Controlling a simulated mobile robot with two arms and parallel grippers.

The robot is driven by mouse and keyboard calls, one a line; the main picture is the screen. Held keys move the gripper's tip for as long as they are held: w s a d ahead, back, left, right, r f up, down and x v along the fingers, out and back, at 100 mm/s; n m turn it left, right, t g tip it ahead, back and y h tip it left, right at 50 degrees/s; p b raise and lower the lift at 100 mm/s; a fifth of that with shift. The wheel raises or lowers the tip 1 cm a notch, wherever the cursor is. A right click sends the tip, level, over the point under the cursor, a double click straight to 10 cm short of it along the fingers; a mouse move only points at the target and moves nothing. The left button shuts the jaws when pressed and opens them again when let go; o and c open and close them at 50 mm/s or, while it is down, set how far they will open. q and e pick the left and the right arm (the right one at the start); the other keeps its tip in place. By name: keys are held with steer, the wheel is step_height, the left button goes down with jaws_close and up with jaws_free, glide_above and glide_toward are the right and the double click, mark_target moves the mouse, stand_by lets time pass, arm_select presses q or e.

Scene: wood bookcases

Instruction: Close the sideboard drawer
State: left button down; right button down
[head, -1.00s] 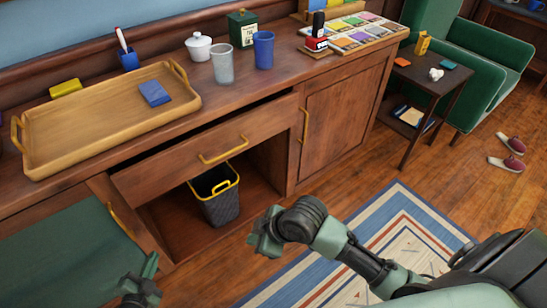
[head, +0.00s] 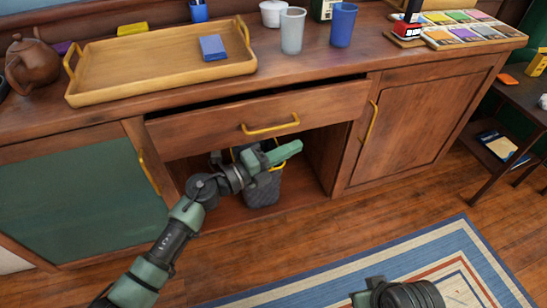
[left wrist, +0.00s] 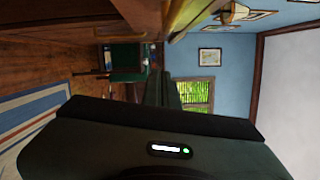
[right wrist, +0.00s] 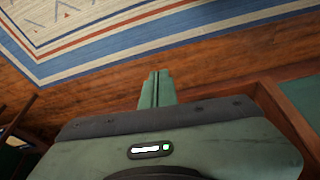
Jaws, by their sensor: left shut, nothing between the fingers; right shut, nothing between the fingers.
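The sideboard drawer (head: 215,130) has a brown wooden front with a yellow bar handle (head: 270,127). It stands partly pulled out, with a dark gap along its top edge under the sideboard top (head: 275,75). My left gripper (head: 291,151) is shut and empty, just below the handle near the drawer's lower edge, pointing right. I cannot tell whether it touches the drawer. Its closed fingers also show in the left wrist view (left wrist: 165,88). My right gripper's closed, empty fingers show in the right wrist view (right wrist: 155,88) above the floor; only part of that arm shows in the head view.
A bin (head: 263,188) stands in the open space under the drawer, partly behind my left gripper. A cupboard door (head: 415,122) is to the right. A tray (head: 100,95), a grey cup (head: 292,30) and a blue cup (head: 342,24) stand on top. A striped rug (head: 420,255) lies in front.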

arm_select(q)
steer(key=shift+w+a+r+b, duration=0.1)
steer(key=shift+w+r+b, duration=0.1)
steer(key=shift+w, duration=0.55)
steer(key=shift+w+d+r+b, duration=0.1)
steer(key=shift+w+b, duration=0.05)
steer(key=shift+w, duration=0.55)
steer(key=shift+w+a+r+b, duration=0.1)
steer(key=shift+w+b, duration=0.1)
steer(key=shift+w, duration=0.55)
arm_select(e)
steer(key=shift+s+r, duration=0.2)
steer(key=shift+r, duration=0.05)
